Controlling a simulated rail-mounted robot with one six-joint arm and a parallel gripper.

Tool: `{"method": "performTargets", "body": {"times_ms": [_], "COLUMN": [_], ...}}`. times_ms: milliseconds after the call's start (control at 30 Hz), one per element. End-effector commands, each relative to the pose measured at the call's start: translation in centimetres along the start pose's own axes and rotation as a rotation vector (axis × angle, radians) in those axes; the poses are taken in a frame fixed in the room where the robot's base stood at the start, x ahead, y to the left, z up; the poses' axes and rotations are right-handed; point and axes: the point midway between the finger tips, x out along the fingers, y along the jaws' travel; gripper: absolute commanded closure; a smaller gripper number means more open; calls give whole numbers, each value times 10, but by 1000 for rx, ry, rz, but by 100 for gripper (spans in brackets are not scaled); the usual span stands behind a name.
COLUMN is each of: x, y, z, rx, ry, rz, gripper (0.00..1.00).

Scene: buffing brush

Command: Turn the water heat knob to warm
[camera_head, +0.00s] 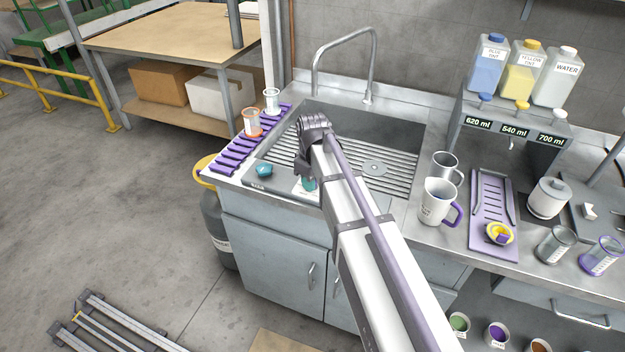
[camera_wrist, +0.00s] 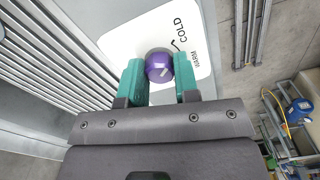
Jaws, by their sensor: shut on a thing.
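The water heat knob (camera_wrist: 159,68) is a purple round knob on a white label plate (camera_wrist: 201,62) in the wrist view. The plate reads COLD and WARM, with a dark curved mark near the words. A small white mark shows on the knob's top. My gripper (camera_wrist: 158,75) has teal fingers on both sides of the knob and is shut on it. In the head view my gripper (camera_head: 309,184) is at the sink's front ledge, mostly behind my arm. The knob is hidden there, and only a bit of the white plate shows.
A teal knob (camera_head: 264,170) sits on the ledge left of my gripper. The sink (camera_head: 400,135) with slatted racks lies behind it. A purple rack (camera_head: 236,153) with two cups stands at left. A mug (camera_head: 436,203) and tint bottles are to the right.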

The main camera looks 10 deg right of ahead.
Motion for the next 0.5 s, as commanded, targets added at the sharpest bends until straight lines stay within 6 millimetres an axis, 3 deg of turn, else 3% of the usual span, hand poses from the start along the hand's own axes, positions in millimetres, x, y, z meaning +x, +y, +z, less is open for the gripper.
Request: {"method": "performTargets", "body": {"times_ms": [500], "x": [0], "y": [0], "z": [0], "rx": [162], "ry": [0], "rz": [0], "gripper": [95]}}
